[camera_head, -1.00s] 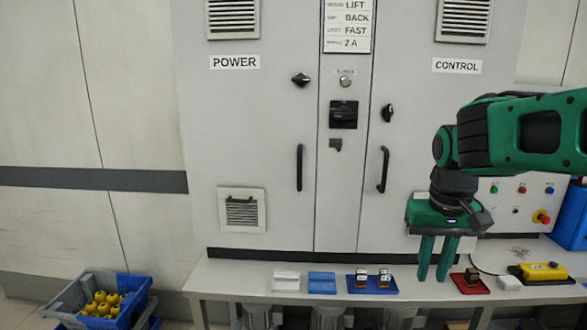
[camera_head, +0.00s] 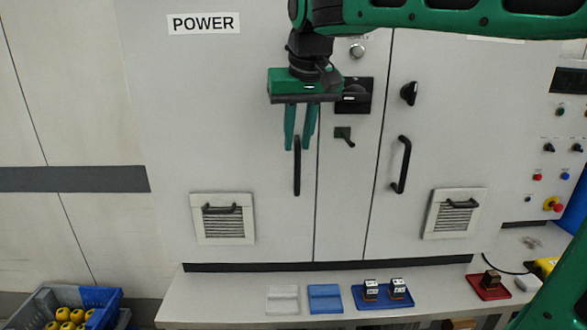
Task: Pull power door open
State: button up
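The power door (camera_head: 230,120) is the left grey cabinet door under the POWER label (camera_head: 204,23). It looks closed, flush with the centre panel. Its black vertical handle (camera_head: 297,175) is near the door's right edge. My gripper (camera_head: 297,148) points down in front of the door at the handle's upper end. Its two green fingers are apart, and the top of the handle shows between the fingertips in the picture. Whether the fingers touch the handle or hang in front of it I cannot tell.
The control door's handle (camera_head: 401,165) is to the right, beyond the centre panel with a black switch (camera_head: 354,95). Below, a bench (camera_head: 230,308) holds a blue tray (camera_head: 383,303) and a red tray (camera_head: 489,292). A crate of yellow items (camera_head: 100,298) stands lower left.

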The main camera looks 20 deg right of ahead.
aim_at(296, 171)
jog(key=shift+f, duration=0.25)
jog(key=x, duration=1)
jog(key=shift+w+d+f, duration=0.1)
jog(key=shift+d+f, duration=0.05)
jog(key=shift+d, duration=0.25)
jog(key=shift+c, duration=0.7)
grip_shut()
